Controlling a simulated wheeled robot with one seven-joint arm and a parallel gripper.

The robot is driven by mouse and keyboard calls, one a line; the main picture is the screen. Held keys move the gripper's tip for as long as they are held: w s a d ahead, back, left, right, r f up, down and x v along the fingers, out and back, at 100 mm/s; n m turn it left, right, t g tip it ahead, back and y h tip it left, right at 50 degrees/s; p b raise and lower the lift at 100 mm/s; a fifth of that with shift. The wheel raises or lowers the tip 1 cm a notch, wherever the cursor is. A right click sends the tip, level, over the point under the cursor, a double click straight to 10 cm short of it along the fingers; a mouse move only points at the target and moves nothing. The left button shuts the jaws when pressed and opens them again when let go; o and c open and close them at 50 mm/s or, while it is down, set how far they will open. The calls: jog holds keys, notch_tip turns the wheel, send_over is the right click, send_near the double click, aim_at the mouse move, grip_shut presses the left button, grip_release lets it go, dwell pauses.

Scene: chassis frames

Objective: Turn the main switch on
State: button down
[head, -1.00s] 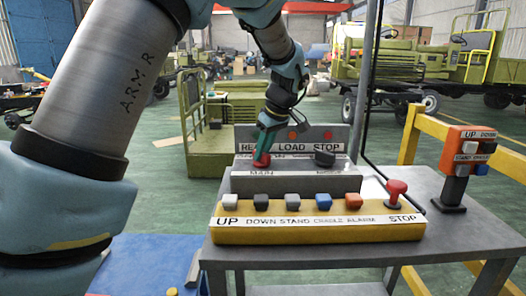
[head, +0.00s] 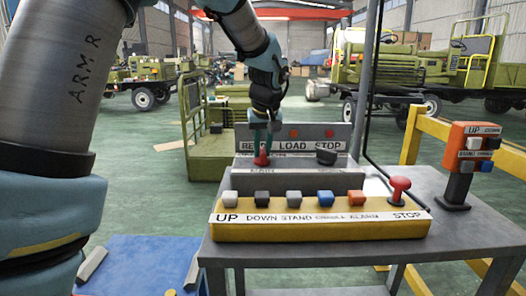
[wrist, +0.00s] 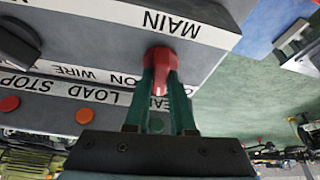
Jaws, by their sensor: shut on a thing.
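The main switch is a red knob (head: 261,160) at the left of the grey control box (head: 290,178), above its MAIN label. It also shows in the wrist view as a red knob (wrist: 160,58) beside the upside-down word MAIN. My gripper (head: 262,150) comes down from above onto the knob. In the wrist view its two green fingers (wrist: 161,72) are closed on the knob from both sides. The fingers hide part of the knob's sides.
A black knob (head: 326,157) sits on the same box to the right. In front is a yellow panel (head: 320,232) with several coloured buttons and a red mushroom STOP button (head: 399,188). An orange button box (head: 470,148) stands at the right of the grey table (head: 450,215).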

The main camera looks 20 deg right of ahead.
jog(key=m+h+p, duration=0.1)
jog(key=m, duration=0.1)
jog(key=m+g+p, duration=0.1)
jog(key=m, duration=0.2)
jog(key=shift+w+a+r+m+h, duration=0.1)
jog(key=shift+w+a+m+h, duration=0.1)
jog(key=shift+m+h, duration=0.15)
jog(key=m+g+p, duration=0.1)
jog(key=m, duration=0.1)
jog(key=m+h, duration=0.1)
jog(key=m, duration=0.2)
jog(key=shift+g+p, duration=0.35)
jog(key=shift+g, duration=0.05)
jog(key=c, duration=0.8)
grip_release()
jog(key=shift+o, duration=0.2)
jog(key=shift+h, duration=0.25)
jog(key=b+v, duration=0.1)
jog(key=v, duration=0.9)
jog(key=shift+r+b, duration=0.3)
jog(key=shift+b, duration=0.1)
jog(key=shift+a, duration=0.15)
